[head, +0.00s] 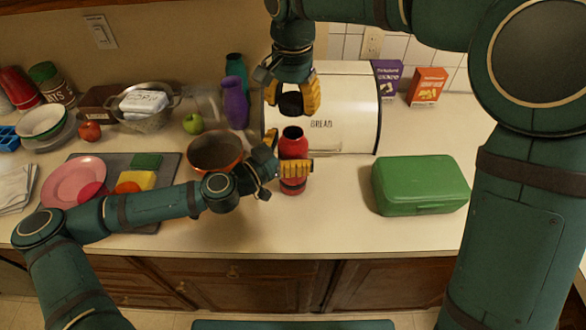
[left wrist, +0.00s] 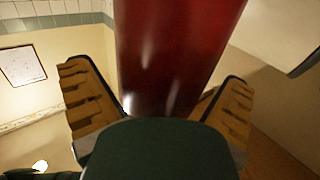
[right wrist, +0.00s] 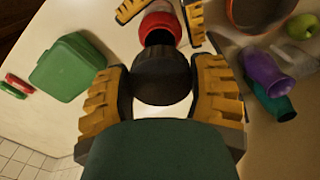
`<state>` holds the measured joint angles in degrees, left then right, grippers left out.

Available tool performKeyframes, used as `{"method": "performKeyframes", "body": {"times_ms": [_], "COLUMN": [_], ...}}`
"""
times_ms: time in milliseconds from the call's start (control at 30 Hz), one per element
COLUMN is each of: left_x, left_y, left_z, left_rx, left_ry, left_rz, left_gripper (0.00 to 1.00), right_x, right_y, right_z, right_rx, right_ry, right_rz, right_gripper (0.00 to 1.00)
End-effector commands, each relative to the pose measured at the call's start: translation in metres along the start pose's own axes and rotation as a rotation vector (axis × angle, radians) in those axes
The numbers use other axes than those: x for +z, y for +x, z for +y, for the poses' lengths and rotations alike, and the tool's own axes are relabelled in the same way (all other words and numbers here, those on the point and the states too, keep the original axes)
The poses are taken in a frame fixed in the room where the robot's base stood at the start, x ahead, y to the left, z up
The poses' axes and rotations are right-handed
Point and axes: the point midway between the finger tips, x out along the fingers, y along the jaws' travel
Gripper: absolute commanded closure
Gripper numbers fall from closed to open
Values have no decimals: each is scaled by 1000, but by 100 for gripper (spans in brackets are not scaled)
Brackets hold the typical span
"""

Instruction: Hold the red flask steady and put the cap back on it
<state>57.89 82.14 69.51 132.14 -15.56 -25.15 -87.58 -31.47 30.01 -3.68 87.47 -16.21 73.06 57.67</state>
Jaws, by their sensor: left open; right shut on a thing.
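The red flask (head: 294,143) stands upright on the counter in front of the bread box, its dark mouth open at the top. My left gripper (head: 293,168) is open with its fingers on either side of the flask body. In the left wrist view the flask (left wrist: 175,55) rises between the open fingers (left wrist: 160,110), with a gap visible at least on the left side. My right gripper (head: 291,96) is shut on the black cap (head: 291,104) and holds it above the flask mouth, apart from it. The cap (right wrist: 162,75) sits between both fingers in the right wrist view.
The bread box (head: 345,110) stands close behind the flask. A green lunch box (head: 420,184) is to the right and a brown pan (head: 214,150) to the left. A purple bottle (head: 235,103) stands farther back. The counter between flask and lunch box is clear.

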Motion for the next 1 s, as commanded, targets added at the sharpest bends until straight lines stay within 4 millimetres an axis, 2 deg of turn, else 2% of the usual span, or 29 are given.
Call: {"method": "performKeyframes", "body": {"times_ms": [133, 267, 300, 333, 567, 1000], "left_x": [0, 0, 0, 0, 0, 0], "left_y": [0, 0, 0, 0, 0, 0], "left_z": [0, 0, 0, 0, 0, 0], "left_rx": [0, 1, 1, 1, 1, 1], "left_ry": [0, 0, 0, 0, 0, 0], "left_rz": [0, 0, 0, 0, 0, 0], "left_gripper": [0, 46, 60, 68, 70, 70], "right_x": [0, 0, 0, 0, 0, 2], "right_y": [0, 0, 0, 0, 1, 49], "right_z": [0, 0, 0, 0, 0, 0], "right_rx": [0, 0, 0, 0, 0, 2], "right_ry": [0, 0, 0, 0, 0, 0], "right_rz": [0, 0, 0, 0, 0, -2], "right_gripper": [58, 58, 58, 58, 58, 58]}}
